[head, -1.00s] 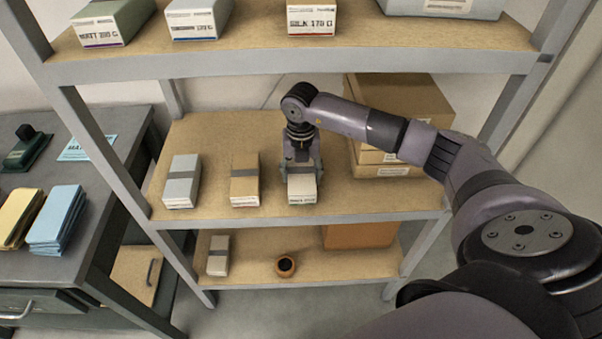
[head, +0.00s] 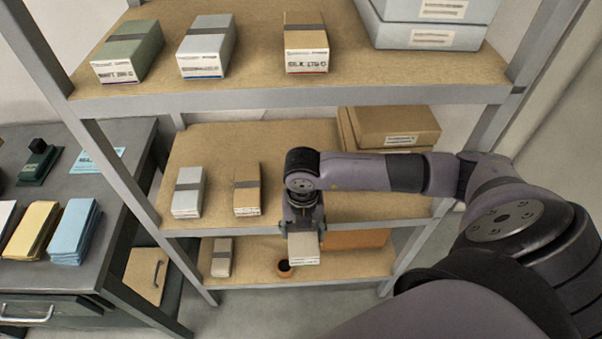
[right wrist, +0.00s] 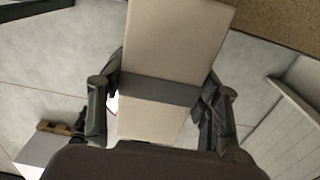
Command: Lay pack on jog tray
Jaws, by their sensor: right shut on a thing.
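My right gripper (head: 302,224) is shut on a pale pack (head: 304,248) with a white end label. It holds the pack in front of the middle shelf's front edge, clear of the shelf board. In the right wrist view the pack (right wrist: 180,45) is cream with a grey band, and the two fingers sit at its sides near the band. The floor shows beyond it, with a strip of brown board at the upper right. I cannot make out a jog tray for certain in either view. My left gripper is not in view.
A grey pack (head: 188,193) and a brown pack (head: 247,190) stand on the middle shelf (head: 215,145), with cardboard boxes (head: 395,125) at its right. Several packs sit on the upper shelf (head: 255,75). A grey desk (head: 60,200) with paper stacks stands at left.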

